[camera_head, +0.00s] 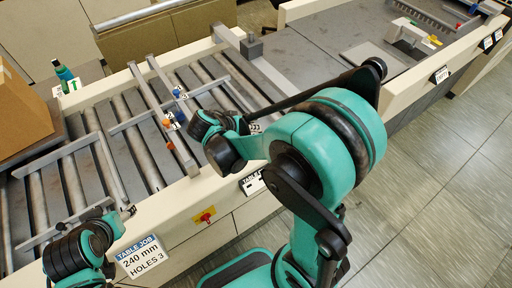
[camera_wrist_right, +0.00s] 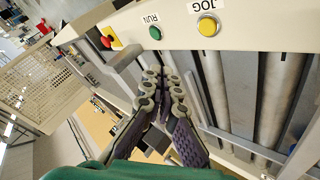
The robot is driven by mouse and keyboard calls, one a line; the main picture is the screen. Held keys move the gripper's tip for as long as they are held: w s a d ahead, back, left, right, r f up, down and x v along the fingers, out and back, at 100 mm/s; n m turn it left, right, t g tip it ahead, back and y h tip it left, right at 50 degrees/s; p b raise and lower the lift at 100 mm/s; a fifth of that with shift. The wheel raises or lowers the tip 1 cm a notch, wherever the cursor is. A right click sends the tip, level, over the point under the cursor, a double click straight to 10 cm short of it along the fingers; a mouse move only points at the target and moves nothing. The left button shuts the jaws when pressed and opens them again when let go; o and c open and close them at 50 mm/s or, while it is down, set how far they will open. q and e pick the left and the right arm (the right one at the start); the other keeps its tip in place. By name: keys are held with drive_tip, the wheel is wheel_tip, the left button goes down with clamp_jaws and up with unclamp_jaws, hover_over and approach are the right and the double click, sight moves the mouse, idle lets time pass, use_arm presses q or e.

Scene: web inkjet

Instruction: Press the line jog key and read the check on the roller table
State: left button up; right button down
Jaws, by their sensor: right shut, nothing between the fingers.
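The yellow jog key (camera_wrist_right: 208,25), labelled JOG, sits on the pale rail in the right wrist view, right of the green RUN button (camera_wrist_right: 155,32). My right gripper (camera_wrist_right: 160,75) is shut and empty. Its fingertips show below the RUN button and left of the jog key, apart from the key. In the head view my right arm blocks part of the rail, and the fingertips cannot be made out. The roller table (camera_head: 75,185) carries guide bars with blue and orange knobs and small number tags. My left arm shows at the lower left; its fingers cannot be made out.
A sign (camera_head: 140,257) reads TABLE JOB, 240 mm, HOLES 3. A red knob (camera_head: 205,216) on a yellow plate is on the table's front. A cardboard box (camera_head: 22,110) stands at the left. A red button (camera_wrist_right: 106,41) is left of RUN. Floor at the right is clear.

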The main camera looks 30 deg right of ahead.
wheel_tip(320, 180, down, 8)
drive_tip(key=b, duration=0.6)
drive_tip(key=shift+f+b, duration=0.15)
drive_tip(key=shift+b, duration=0.15)
drive_tip(key=shift+f, duration=0.1)
idle(0.8)
drive_tip(key=shift+f+b, duration=0.25)
drive_tip(key=shift+b, duration=0.15)
drive_tip(key=shift+f+b, duration=0.4)
drive_tip(key=shift+f, duration=0.05)
idle(0.5)
drive_tip(key=shift+r, duration=0.15)
drive_tip(key=shift+r+p, duration=0.7)
drive_tip(key=shift+r, duration=0.05)
wheel_tip(320, 180, up, 5)
drive_tip(key=p, duration=0.4)
